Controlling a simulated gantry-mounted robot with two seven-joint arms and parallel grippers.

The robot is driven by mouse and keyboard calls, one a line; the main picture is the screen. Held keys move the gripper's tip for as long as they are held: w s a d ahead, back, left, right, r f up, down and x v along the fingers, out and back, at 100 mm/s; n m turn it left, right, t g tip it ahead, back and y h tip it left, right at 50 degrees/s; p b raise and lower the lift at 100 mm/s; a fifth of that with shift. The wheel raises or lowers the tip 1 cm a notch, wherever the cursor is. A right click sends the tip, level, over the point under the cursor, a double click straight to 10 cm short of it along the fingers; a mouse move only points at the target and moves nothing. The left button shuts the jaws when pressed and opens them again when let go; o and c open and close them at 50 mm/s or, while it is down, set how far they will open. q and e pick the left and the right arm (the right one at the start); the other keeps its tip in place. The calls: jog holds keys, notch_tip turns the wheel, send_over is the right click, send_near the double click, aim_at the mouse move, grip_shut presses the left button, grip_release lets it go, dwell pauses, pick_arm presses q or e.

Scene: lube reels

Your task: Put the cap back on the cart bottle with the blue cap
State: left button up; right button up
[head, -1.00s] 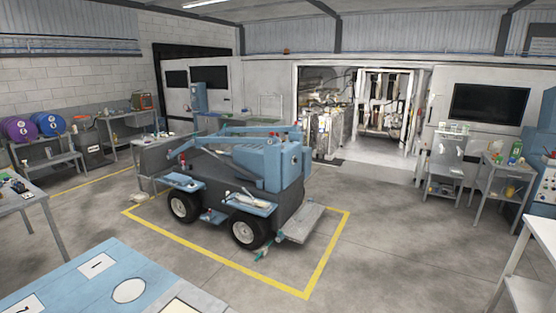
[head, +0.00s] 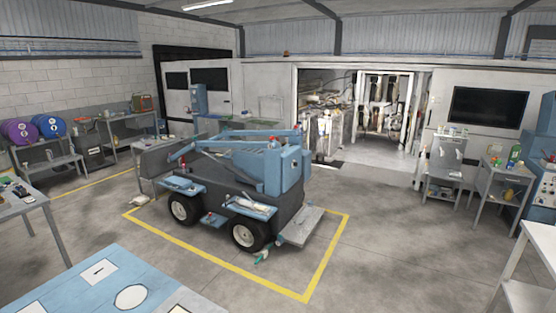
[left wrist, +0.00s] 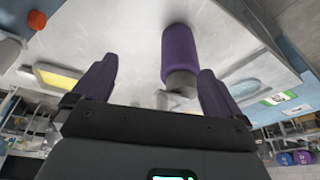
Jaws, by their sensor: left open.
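My left gripper (left wrist: 158,68) is open in the left wrist view, with its two dark purple fingers apart. A purple cylinder with a grey end (left wrist: 176,52) shows between and beyond the fingers, nearer the right finger. I see no grip on it, and I cannot tell whether it is a bottle. I cannot make out a bottle with a blue cap or a loose cap in either view. Neither gripper shows in the head view, and my right gripper is in no view.
A blue and dark wheeled machine (head: 270,168) stands inside a yellow floor outline. A purple reel (head: 17,131) and a blue reel (head: 48,125) sit on a left stand. A blue-topped table (head: 75,288) is in front. The left wrist view shows a round orange thing (left wrist: 37,20).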

pick_arm(q)
notch_tip(320, 180, up, 12)
jog(key=p, duration=1)
jog(key=shift+r+p, duration=0.2)
jog(key=shift+p, duration=0.2)
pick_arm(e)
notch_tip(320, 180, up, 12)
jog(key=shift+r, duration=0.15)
pick_arm(q)
jog(key=shift+c, duration=1)
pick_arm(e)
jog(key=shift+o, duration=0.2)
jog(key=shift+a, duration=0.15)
